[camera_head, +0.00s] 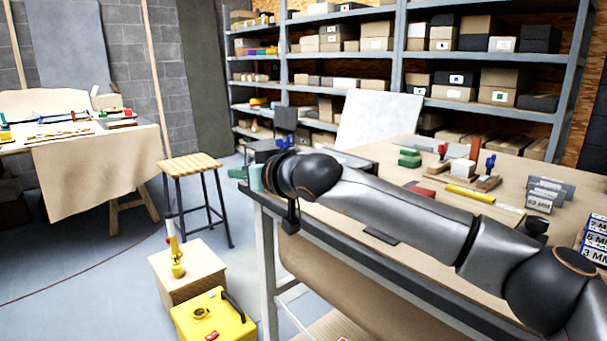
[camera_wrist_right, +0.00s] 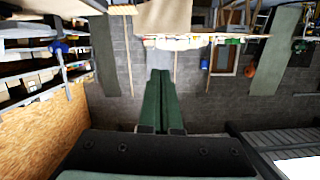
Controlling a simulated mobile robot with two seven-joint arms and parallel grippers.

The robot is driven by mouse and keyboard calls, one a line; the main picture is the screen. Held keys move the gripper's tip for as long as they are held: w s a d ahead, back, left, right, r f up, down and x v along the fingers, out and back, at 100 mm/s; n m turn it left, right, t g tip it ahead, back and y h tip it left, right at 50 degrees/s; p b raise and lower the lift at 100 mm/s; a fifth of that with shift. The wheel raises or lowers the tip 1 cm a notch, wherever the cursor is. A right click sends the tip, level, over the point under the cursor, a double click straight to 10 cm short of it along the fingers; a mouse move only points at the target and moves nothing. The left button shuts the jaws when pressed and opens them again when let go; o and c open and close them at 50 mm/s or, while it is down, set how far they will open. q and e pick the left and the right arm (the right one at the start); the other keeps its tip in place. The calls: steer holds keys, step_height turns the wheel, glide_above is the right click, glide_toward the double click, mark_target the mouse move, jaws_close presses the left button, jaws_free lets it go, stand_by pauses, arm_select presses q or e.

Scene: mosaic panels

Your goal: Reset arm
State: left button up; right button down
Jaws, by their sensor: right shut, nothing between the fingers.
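My right arm (camera_head: 400,205) reaches across the workbench from the right. Its gripper (camera_head: 237,173) is at the bench's left end, partly hidden behind the dark wrist. In the right wrist view the two green fingers (camera_wrist_right: 160,100) lie together, shut with nothing between them, and point towards the grey block wall. My left arm and gripper are not in view.
The workbench (camera_head: 405,150) holds green, red and yellow items and small signs. A stool (camera_head: 190,165), a wooden box (camera_head: 187,270) and a yellow case (camera_head: 213,318) stand left of it. Shelves (camera_head: 400,75) line the back. A draped table (camera_head: 90,165) stands far left.

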steer(key=s+a+f+m+g+y, duration=0.45)
steer(key=s+f+m+y, duration=0.25)
steer(key=s+f+m, duration=0.8)
steer(key=s+d+f+n+t+h, duration=0.35)
steer(key=d+f+n+h, duration=0.25)
steer(key=d+f+n, duration=0.55)
steer(key=s+d+f+n+t+h, duration=0.35)
steer(key=d+f+n+h, duration=0.35)
steer(key=d+f+n, duration=0.45)
steer(key=s+d+f+m+g+h, duration=0.1)
steer(key=s+d+f+m+g, duration=0.1)
steer(key=s+d+f+m, duration=0.35)
steer(key=s+d+f+m+g, duration=0.2)
steer(key=s+f+m+g, duration=0.1)
steer(key=s+f+m, duration=0.4)
arm_select(q)
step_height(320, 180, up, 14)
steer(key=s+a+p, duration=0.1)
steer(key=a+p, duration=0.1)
steer(key=p, duration=1.6)
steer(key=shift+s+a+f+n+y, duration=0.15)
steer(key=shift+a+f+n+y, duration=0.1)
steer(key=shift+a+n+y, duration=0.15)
arm_select(e)
step_height(320, 180, up, 15)
steer(key=s+d+h, duration=0.1)
steer(key=s+d, duration=0.1)
steer(key=shift+s+d+m+t, duration=0.3)
steer(key=shift+d+m+t, duration=0.05)
steer(key=shift+m, duration=0.1)
